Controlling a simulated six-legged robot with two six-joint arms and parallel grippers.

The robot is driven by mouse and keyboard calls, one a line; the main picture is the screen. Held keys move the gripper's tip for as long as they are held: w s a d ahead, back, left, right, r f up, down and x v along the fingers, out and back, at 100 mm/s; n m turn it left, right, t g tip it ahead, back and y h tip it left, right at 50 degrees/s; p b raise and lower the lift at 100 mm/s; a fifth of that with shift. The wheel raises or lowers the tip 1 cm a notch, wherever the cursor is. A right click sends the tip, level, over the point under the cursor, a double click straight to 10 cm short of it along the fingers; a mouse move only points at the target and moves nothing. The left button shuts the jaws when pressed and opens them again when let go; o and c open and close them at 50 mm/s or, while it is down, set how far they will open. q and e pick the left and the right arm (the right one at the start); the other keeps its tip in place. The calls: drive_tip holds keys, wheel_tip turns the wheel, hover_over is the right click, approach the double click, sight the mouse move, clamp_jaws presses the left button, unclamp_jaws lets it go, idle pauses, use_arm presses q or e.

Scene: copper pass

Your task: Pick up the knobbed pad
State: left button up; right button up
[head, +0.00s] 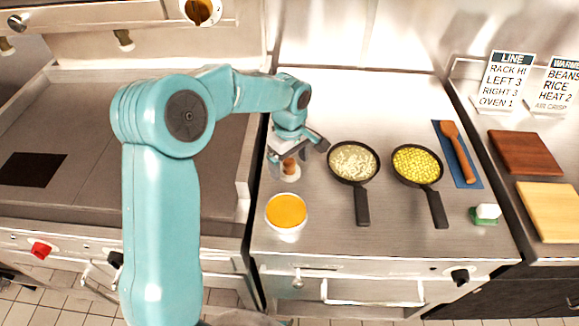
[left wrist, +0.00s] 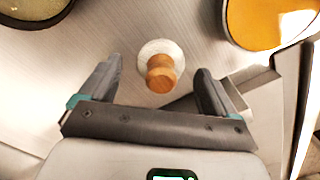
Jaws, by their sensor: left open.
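The knobbed pad, a round white pad with an upright wooden knob, stands on the steel counter; its knob shows in the head view (head: 289,166) and in the left wrist view (left wrist: 160,73). My left gripper (head: 298,150) is open above the pad in the head view, partly covering it. In the left wrist view the open fingers (left wrist: 157,88) stand on either side of the knob, with gaps on both sides. The knob lies between and slightly beyond the fingertips there. My right gripper is not in view.
A bowl of orange sauce (head: 286,211) stands just in front of the pad. A pan of pale food (head: 353,162) and a pan of yellow food (head: 417,166) lie to the right. A wooden spatula (head: 457,150) lies on a blue mat (head: 473,182). A green-and-white block (head: 485,214) sits near the right edge.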

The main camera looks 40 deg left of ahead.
sight(289, 161)
use_arm(q)
drive_tip(key=shift+f, duration=0.55)
drive_tip(key=shift+s+r, duration=0.1)
drive_tip(key=shift+s, duration=0.05)
drive_tip(key=c, duration=1.2)
drive_tip(key=shift+o, duration=0.2)
drive_tip(key=shift+r, duration=0.2)
wheel_tip(289, 161, up, 20)
drive_tip(key=shift+f+p, duration=0.25)
drive_tip(key=shift+p, duration=0.1)
